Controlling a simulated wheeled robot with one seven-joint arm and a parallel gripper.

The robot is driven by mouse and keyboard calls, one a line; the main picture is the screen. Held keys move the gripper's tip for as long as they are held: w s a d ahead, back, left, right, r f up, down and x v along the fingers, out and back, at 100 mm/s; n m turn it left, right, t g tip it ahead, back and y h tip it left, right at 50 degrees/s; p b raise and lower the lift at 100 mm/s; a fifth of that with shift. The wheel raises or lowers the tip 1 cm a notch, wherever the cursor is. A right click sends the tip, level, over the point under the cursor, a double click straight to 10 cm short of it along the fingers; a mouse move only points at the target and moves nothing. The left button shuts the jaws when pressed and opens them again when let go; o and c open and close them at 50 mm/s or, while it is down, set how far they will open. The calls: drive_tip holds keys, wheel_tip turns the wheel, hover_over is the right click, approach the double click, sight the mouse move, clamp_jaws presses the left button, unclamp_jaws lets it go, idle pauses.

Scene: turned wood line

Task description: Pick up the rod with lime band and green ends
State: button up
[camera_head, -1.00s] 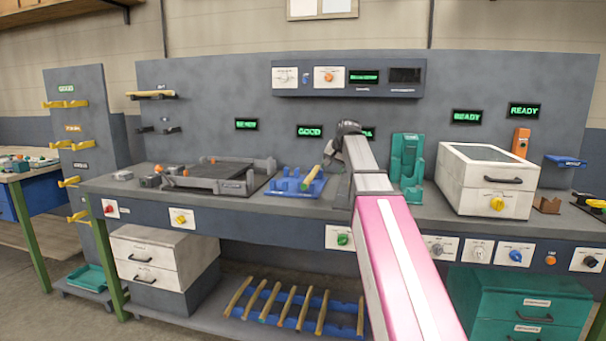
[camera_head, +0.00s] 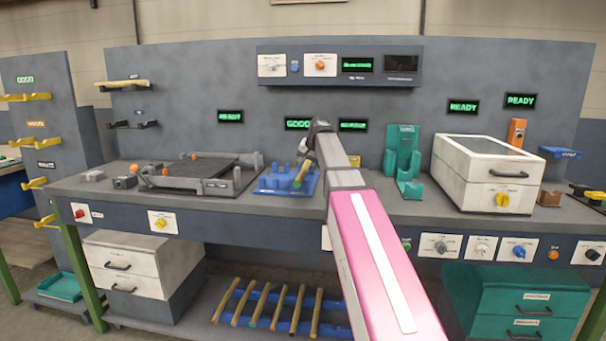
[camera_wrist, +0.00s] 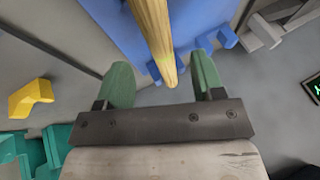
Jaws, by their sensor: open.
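A wooden rod (camera_head: 301,175) is at the blue fixture (camera_head: 270,186) on the bench; the end facing me looks greenish. My gripper (camera_head: 308,150) is over the fixture, mostly edge-on in the head view. The wrist view shows my gripper (camera_wrist: 163,80) with its two green fingers apart, one on each side of the rod's near end, with gaps on both sides. The rod's far end is out of the wrist view.
Several rods lie in a blue rack (camera_head: 268,318) on the lower shelf, and another rod (camera_head: 124,83) rests on a wall bracket. A dark tray fixture (camera_head: 205,186) is left of the blue one; a green stand (camera_head: 402,150) and white cabinet (camera_head: 470,185) are right.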

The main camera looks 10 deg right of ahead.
sight(304, 171)
drive_tip(key=x, duration=0.5)
drive_tip(key=shift+w+d, duration=0.15)
drive_tip(key=shift+c, duration=0.3)
clamp_jaws()
drive_tip(key=shift+r, duration=0.1)
